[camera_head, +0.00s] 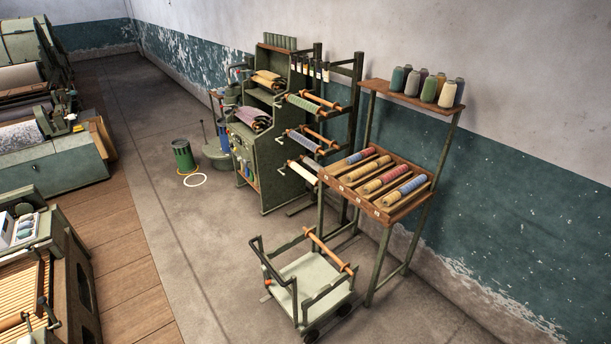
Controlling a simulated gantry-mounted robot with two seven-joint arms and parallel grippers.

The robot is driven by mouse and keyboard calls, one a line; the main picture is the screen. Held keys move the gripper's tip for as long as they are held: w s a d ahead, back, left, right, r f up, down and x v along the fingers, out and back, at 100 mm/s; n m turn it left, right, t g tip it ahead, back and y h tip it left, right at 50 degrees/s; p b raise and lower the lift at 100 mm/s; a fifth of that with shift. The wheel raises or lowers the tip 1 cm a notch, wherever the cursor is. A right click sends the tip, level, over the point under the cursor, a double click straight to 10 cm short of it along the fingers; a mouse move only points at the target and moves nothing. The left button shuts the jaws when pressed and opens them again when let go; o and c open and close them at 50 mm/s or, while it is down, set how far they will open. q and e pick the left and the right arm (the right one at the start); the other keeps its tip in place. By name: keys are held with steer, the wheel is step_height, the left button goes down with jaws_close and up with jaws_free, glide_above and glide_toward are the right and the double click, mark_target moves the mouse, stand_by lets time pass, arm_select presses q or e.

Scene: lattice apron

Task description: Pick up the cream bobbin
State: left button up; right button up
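Neither of my grippers is in view. The clearest cream bobbin-like thing is a cream spool (447,95) standing upright at the right front end of the upper wooden shelf (413,102). It stands beside green, grey and dark spools (414,82). A cream roll (304,172) also lies on the lower arms of the dark rack. The slotted wooden tray (345,189) below the shelf holds several bobbins lying down, with blue, red and tan windings. I cannot tell which of these cream things the task names.
A low green cart (312,281) stands on the floor in front of the tray stand. A green cabinet (270,160) with folded cloths stands behind the rack. A green bin (183,155) and a pale ring (195,180) are on the floor. Machines line the left; the aisle between is mostly clear.

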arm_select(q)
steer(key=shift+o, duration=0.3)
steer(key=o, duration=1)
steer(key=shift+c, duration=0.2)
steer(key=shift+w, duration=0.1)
